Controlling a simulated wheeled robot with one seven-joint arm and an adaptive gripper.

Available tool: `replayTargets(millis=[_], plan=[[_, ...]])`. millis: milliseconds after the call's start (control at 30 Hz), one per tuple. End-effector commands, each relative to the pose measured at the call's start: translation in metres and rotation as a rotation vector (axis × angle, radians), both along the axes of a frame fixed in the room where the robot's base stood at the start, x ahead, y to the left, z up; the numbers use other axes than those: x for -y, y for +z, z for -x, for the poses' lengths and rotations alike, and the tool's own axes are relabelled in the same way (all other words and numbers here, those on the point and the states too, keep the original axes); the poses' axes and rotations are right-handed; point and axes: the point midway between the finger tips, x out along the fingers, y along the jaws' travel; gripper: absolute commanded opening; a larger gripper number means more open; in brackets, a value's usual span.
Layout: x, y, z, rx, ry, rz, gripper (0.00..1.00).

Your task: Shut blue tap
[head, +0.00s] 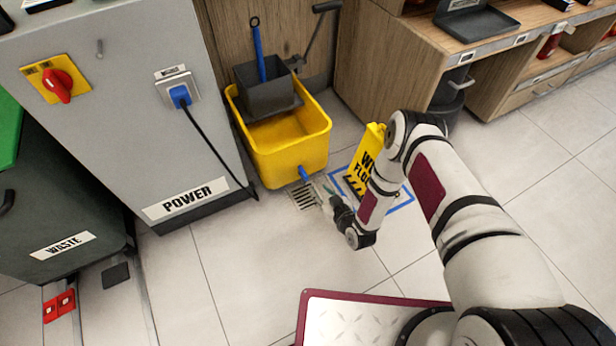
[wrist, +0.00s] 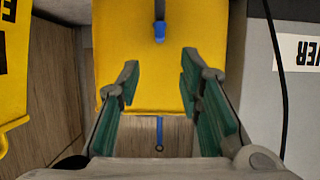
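The blue tap (head: 305,174) sits low on the front of the yellow mop bucket (head: 290,151), at its lower right. In the wrist view the blue tap (wrist: 160,30) shows at the top middle against the yellow bucket wall (wrist: 150,85). My gripper (head: 325,193) is low over the floor beside the tap. In the wrist view my gripper (wrist: 158,82) has its green-padded fingers spread apart, with nothing between them. The tap lies beyond the fingertips, roughly centred between them, and appears apart from them.
A yellow wet-floor sign (head: 362,165) stands right of the bucket, close to my arm. A floor drain (head: 304,195) lies below the tap. The grey power cabinet (head: 130,110) with a black cable (head: 215,150) stands left. Open tiled floor (head: 240,270) lies in front.

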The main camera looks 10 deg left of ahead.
Motion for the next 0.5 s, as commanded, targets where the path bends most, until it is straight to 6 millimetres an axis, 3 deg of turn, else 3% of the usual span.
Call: replayTargets(millis=[500], plan=[[-0.050, -0.039, -0.074, 0.003, 0.000, 0.001, 0.33]])
